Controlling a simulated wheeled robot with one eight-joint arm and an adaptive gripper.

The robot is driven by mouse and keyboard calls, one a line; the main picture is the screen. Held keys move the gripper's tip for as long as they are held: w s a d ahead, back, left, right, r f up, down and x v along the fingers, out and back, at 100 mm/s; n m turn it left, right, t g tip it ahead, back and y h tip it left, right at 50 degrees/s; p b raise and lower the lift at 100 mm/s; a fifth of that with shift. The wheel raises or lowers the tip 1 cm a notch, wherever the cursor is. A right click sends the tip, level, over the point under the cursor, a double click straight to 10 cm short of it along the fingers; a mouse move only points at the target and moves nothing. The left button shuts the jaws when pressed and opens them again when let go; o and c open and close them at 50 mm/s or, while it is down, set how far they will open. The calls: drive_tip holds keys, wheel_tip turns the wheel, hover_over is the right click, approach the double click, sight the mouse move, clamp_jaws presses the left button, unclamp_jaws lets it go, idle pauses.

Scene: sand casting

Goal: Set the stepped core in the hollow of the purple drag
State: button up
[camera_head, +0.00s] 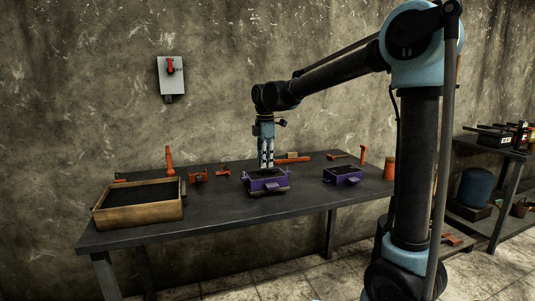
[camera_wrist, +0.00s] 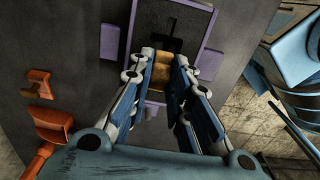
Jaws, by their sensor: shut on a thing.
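My gripper (camera_wrist: 164,60) is shut on the tan stepped core (camera_wrist: 162,73), with one finger on each side of it in the wrist view. The purple drag (camera_wrist: 211,32) lies below, filled with dark sand, and its dark hollow (camera_wrist: 172,36) shows just beyond the core. In the head view my gripper (camera_head: 266,162) points straight down over the purple drag (camera_head: 268,185) at the middle of the table. Whether the core touches the sand or hangs above it, I cannot tell. The fingers hide part of the drag.
A second purple flask (camera_head: 343,175) stands to the right on the dark table (camera_head: 215,216). A wooden box of dark sand (camera_head: 138,214) is at the left end. Orange tools (camera_head: 198,176) lie along the back, and an orange cup (camera_head: 389,168) stands at the right.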

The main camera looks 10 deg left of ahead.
drive_tip(key=shift+w, duration=0.1)
drive_tip(key=shift+d+r, duration=0.15)
drive_tip(key=shift+r, duration=1.3)
drive_tip(key=shift+f, duration=3.7)
drive_tip(key=o, duration=0.8)
drive_tip(key=shift+r, duration=3.45)
